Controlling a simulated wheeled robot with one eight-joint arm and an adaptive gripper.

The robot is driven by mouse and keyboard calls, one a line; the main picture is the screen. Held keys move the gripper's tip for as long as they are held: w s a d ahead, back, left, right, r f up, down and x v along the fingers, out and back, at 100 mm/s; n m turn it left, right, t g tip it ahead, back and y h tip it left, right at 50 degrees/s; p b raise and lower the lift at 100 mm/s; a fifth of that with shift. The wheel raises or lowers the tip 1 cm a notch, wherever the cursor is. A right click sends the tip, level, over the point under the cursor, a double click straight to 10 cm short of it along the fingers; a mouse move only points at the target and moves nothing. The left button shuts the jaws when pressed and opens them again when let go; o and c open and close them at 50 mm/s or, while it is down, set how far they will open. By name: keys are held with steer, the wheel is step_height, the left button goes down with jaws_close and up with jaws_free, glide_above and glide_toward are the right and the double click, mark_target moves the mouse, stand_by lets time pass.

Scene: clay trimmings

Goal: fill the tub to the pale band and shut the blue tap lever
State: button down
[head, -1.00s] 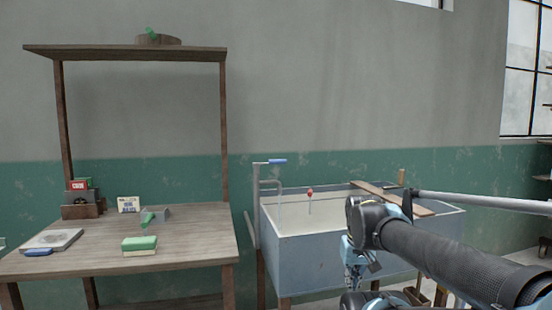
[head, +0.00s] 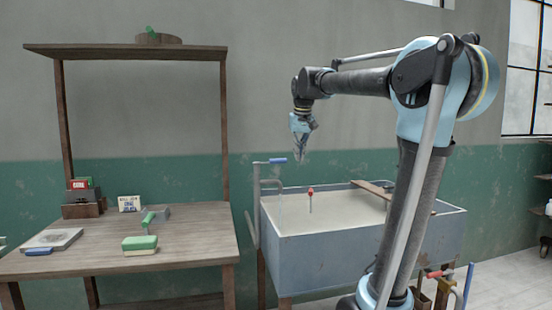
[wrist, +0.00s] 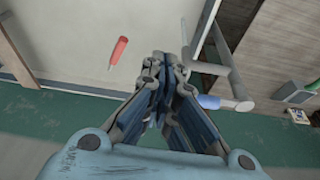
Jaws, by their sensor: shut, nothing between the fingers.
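The blue-grey tub (head: 345,257) stands against the wall with pale, beige contents or lining inside; I cannot tell which, and I cannot make out a pale band. The grey tap (head: 256,195) rises at its left end with the blue lever (head: 278,161) on top, pointing right. A thin pale line hangs below the spout; I cannot tell if it is water. My gripper (head: 302,157) is shut and empty, pointing down above the tub, right of the lever and apart from it. The lever (wrist: 209,102) also shows right of the fingertips in the wrist view.
A red-topped marker (head: 310,193) stands in the tub below my gripper. A wooden board (head: 368,186) lies across the tub's right part, partly hidden by my arm. A wooden table (head: 190,243) at left holds a green sponge (head: 139,242) and boxes.

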mark_target(270, 163)
steer(key=w+a+r, duration=0.7)
steer(key=w+a, duration=0.2)
step_height(270, 163, down, 9)
steer(key=s, duration=0.1)
steer(key=shift+n, duration=0.4)
steer(key=shift+d, duration=0.1)
